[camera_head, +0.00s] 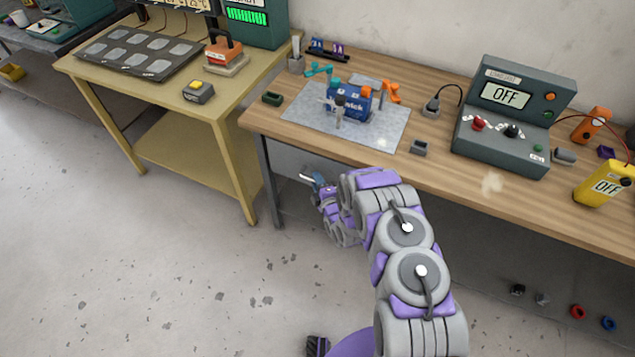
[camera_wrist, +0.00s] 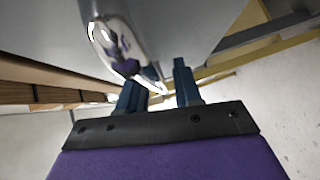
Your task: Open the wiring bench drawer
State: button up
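The wooden-topped wiring bench (camera_head: 445,172) stands along the wall in the head view. Under its left front edge is a grey drawer front (camera_head: 287,160), partly hidden by my arm. A shiny metal handle (camera_wrist: 113,45) stands out from the grey drawer front (camera_wrist: 195,25) in the wrist view. My gripper (camera_wrist: 158,90) has its two dark blue fingers apart, with the handle's near end close to the gap between them. I cannot tell whether the handle touches a finger. In the head view my gripper (camera_head: 318,184) is low in front of the drawer, with the handle (camera_head: 306,178) beside it.
A yellow table (camera_head: 165,85) stands to the left, its near leg close to the bench leg. The bench top holds a metal mat (camera_head: 385,132) with a blue device (camera_head: 347,103) and a grey control box (camera_head: 515,115). The floor in front is clear.

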jog(key=shift+c, duration=0.6)
jog(key=shift+d, duration=0.45)
grip_shut()
jog(key=shift+s+f, duration=0.1)
jog(key=shift+s, duration=0.05)
